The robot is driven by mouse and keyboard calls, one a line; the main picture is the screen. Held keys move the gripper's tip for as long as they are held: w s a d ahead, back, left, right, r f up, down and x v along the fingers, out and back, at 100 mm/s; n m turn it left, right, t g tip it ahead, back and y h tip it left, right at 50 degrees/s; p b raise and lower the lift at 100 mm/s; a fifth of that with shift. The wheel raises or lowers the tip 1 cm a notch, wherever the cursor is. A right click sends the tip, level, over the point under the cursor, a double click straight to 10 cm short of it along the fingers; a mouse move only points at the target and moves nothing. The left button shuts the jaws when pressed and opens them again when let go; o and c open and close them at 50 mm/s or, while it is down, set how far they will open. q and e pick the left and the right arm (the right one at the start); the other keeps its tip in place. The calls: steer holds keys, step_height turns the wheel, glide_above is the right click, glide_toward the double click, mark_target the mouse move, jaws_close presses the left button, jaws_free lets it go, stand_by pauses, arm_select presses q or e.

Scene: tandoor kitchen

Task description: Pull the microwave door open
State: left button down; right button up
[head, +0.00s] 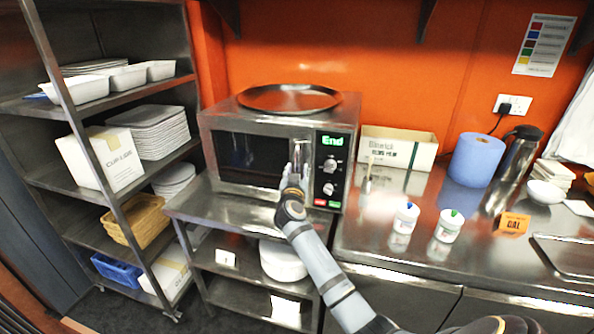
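The silver microwave (255,122) stands on a steel stand in the middle of the head view, with a round metal tray on top. Its dark-windowed door (240,153) looks shut, and its control panel (333,168) with a green "End" display is at the right. The door's upright handle (300,150) is at the door's right side. My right gripper (296,170) is at the lower part of this handle, partly covering it. Whether its fingers are closed around the handle is too small to tell. My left gripper is not in view.
A steel rack (110,195) with trays and boxes stands at the left. The steel counter (390,235) at the right holds a cardboard box (398,147), two small white tubs, a blue roll (476,160) and a flask (515,155). The space before the door's left part looks clear.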

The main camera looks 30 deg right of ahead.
jaws_close()
steer(key=shift+f, duration=0.1)
stand_by(0.7)
